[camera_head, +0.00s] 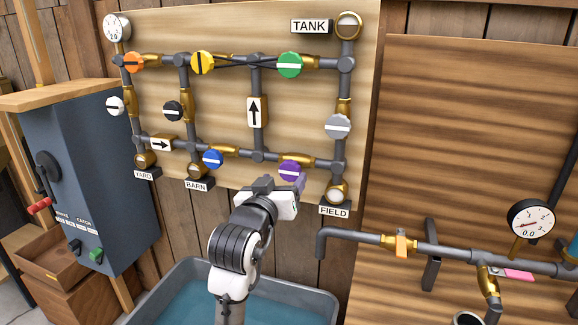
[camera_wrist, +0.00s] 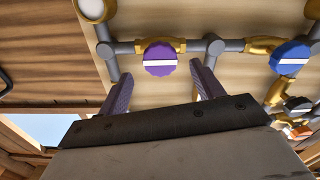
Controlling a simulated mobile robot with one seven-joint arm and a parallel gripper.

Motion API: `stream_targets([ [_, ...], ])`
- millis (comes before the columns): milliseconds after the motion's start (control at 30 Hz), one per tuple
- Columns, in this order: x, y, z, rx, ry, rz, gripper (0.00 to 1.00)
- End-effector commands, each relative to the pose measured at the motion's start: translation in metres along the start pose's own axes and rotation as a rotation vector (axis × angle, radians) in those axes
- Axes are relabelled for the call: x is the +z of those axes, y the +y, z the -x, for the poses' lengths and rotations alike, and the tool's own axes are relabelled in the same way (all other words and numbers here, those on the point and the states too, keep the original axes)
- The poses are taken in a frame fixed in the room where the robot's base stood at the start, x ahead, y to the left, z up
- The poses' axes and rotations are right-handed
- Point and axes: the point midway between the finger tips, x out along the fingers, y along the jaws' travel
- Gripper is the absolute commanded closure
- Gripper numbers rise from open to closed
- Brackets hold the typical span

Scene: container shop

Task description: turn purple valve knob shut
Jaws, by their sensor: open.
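The purple valve knob (camera_head: 289,170) sits on the lower pipe run of the panel, between BARN and FIELD. Its white bar lies roughly along the pipe. My gripper (camera_head: 299,184) is open just below and in front of the knob, overlapping its lower edge in the head view. In the wrist view the purple knob (camera_wrist: 160,60) shows between and beyond the two spread fingers of my gripper (camera_wrist: 160,78), centred between them. The fingers look apart from the knob, with nothing held.
A blue knob (camera_head: 213,159) is left of the purple one, and a grey knob (camera_head: 338,126) is above right. The FIELD outlet (camera_head: 337,195) is close on the right. A water tub (camera_head: 290,289) stands below. A pipe with an orange-handled valve (camera_head: 401,243) runs at the right.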

Motion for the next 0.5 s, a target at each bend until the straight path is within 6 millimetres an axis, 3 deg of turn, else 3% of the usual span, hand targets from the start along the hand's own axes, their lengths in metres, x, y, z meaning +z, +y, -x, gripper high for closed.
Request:
stream_targets([
  [200,-0.002,0.001,-0.038,0.001,-0.001,0.0,0.34],
  [500,0.0,0.0,-0.055,-0.001,0.001,-0.001,0.34],
])
